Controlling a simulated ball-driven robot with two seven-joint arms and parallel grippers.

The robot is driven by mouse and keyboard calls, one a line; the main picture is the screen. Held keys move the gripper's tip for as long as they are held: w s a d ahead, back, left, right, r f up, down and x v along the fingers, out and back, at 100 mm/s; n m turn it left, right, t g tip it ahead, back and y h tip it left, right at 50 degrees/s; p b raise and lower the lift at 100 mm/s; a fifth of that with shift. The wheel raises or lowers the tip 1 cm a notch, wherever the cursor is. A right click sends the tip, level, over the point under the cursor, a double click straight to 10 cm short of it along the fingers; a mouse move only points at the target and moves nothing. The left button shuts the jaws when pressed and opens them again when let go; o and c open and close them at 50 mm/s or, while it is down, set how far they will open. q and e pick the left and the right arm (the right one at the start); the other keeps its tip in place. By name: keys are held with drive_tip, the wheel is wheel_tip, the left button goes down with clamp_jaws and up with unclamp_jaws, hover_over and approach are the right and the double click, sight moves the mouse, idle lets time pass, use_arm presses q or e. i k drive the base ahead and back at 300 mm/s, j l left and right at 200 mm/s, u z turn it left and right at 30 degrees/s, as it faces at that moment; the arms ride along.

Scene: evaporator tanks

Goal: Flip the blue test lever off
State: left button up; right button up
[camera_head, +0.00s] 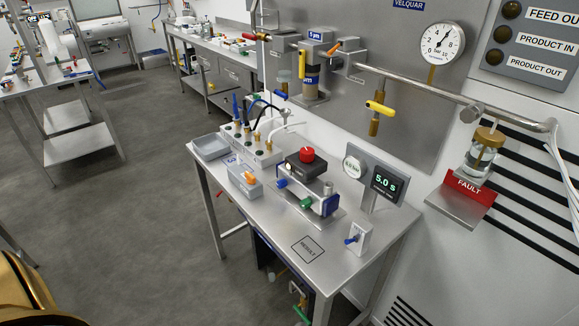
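A small white switch box (359,236) stands at the front right of the steel table. A small blue lever (351,240) sticks out from its left side, pointing left and slightly down. The label on the box is too small to read. Another blue handle (282,184) sits at the left end of the valve block beside a green knob (306,203). I cannot tell from the picture which state the lever on the box is in. Neither of my grippers is in view.
The steel table (268,240) also holds a red knob (307,155) on a black block, a grey tray (211,147) and a "5.0 S" display (387,184). A marked "RESULT" square (308,249) is bare. Open grey floor (150,220) lies left of the table.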

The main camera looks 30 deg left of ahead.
sight(351, 240)
drive_tip(key=i+j+u, duration=0.1)
drive_tip(key=j, duration=0.3)
drive_tip(key=i+j, duration=0.25)
drive_tip(key=i+j+u, duration=0.15)
drive_tip(key=j, duration=0.3)
drive_tip(key=i+j, duration=0.25)
drive_tip(key=j+u, duration=0.05)
drive_tip(key=j, duration=0.05)
